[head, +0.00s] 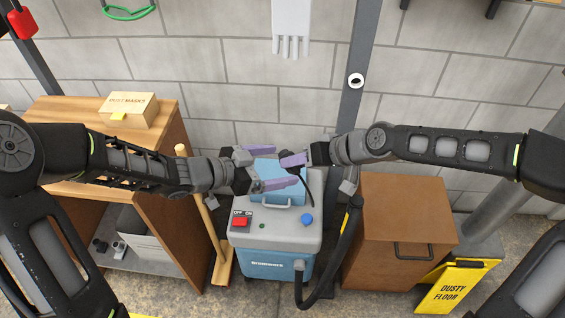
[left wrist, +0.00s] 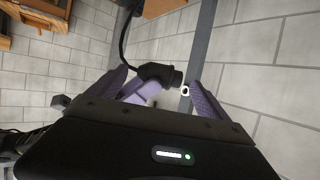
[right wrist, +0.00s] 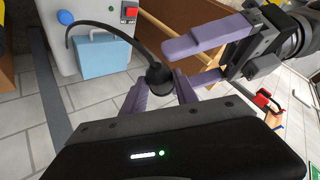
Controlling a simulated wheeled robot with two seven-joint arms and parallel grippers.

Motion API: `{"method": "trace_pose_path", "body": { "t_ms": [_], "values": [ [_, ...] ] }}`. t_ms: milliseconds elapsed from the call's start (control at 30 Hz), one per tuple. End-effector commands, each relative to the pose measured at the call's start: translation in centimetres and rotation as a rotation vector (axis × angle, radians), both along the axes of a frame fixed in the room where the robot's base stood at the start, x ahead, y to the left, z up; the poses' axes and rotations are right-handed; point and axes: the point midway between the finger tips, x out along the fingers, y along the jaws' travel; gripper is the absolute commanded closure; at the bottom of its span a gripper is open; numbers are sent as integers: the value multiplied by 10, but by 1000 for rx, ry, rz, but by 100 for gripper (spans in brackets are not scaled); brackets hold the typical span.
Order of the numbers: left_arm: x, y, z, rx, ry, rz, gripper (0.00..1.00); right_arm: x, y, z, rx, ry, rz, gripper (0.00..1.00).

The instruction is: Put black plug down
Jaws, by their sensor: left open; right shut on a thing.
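A black plug with a black cord (right wrist: 158,75) is held in my right gripper (right wrist: 160,92), which is shut on it. In the head view my right gripper (head: 292,160) is above the grey-and-blue machine (head: 270,262), and the cord hangs down beside it. My left gripper (head: 284,167) is open, its purple fingers spread around the right gripper's tips. In the left wrist view the plug (left wrist: 158,74) shows between the open left fingers; I cannot tell whether they touch it. The plug is mostly hidden in the head view.
The machine carries a light-blue box (head: 278,190), a red switch (head: 240,221) and a blue knob (head: 307,220). A wooden shelf unit (head: 195,215) and a broom (head: 221,262) stand left. A brown cabinet (head: 402,225) and a yellow floor sign (head: 455,287) stand right.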

Motion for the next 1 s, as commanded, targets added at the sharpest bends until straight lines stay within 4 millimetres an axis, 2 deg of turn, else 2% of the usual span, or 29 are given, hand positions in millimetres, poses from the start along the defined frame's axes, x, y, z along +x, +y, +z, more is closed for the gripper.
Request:
{"method": "trace_pose_path", "body": {
  "t_ms": [200, 500, 1000],
  "values": [
    [9, -16, -8, 0, 1, 0, 11, 0, 0, 0, 0, -1, -1, 100],
    [11, -17, -8, 0, 0, 1, 11, 0, 0, 0, 0, -1, -1, 100],
    [10, -17, -8, 0, 0, 1, 51, 0, 0, 0, 0, -1, -1, 100]
  ]
}}
